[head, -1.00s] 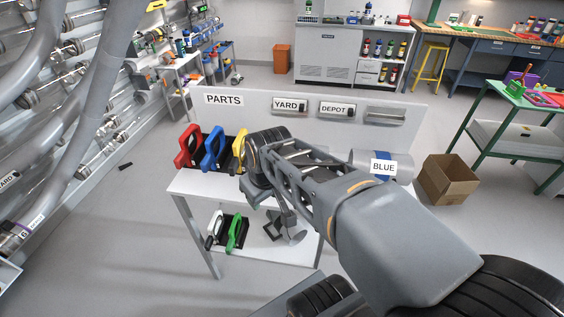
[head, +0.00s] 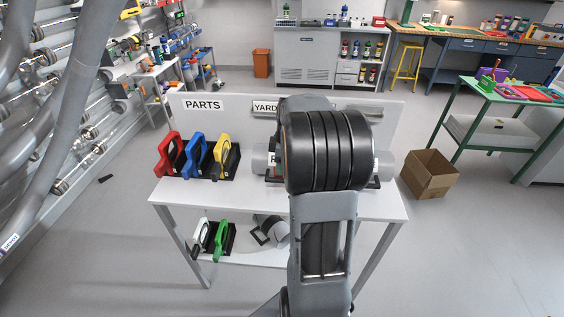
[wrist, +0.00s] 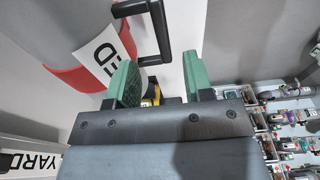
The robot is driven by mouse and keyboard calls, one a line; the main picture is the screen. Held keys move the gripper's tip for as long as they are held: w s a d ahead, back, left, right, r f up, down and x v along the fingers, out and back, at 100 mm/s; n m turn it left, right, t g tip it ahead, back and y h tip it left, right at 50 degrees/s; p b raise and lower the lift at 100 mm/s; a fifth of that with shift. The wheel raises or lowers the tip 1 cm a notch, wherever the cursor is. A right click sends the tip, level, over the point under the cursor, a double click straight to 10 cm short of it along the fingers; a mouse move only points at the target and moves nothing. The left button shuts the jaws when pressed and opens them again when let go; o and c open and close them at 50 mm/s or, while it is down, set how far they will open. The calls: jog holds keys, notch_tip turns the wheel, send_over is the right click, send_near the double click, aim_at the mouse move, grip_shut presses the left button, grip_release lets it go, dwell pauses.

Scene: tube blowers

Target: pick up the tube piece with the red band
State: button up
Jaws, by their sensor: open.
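The tube piece with the red band (wrist: 82,72) shows in the wrist view at upper left. It is grey with a white label whose visible letters read "ED". A black handle (wrist: 157,28) stands beside it, ahead of my gripper. In the head view the left end of a grey tube piece (head: 261,160) shows on the parts table, and my arm hides most of it. My gripper (wrist: 160,78) is open, with two green fingertips apart and nothing held between them. In the head view my gripper is hidden behind my wrist.
The parts table (head: 385,207) holds red (head: 165,157), blue (head: 191,152) and yellow (head: 221,149) handles at left. White and green handles (head: 219,240) and a grey piece (head: 270,230) are on the lower shelf. A cardboard box (head: 430,176) stands on the floor at right.

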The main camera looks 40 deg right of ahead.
aim_at(279, 179)
jog(key=shift+w+a+f, duration=0.1)
jog(key=shift+a+f, duration=0.1)
jog(key=shift+f, duration=1)
jog(key=shift+w+a+f, duration=0.1)
jog(key=shift+a+f, duration=0.05)
jog(key=shift+f, duration=1.05)
jog(key=shift+w+a+f, duration=0.1)
jog(key=shift+a+f, duration=0.1)
jog(key=shift+f, duration=1)
grip_shut()
jog(key=shift+r, duration=0.1)
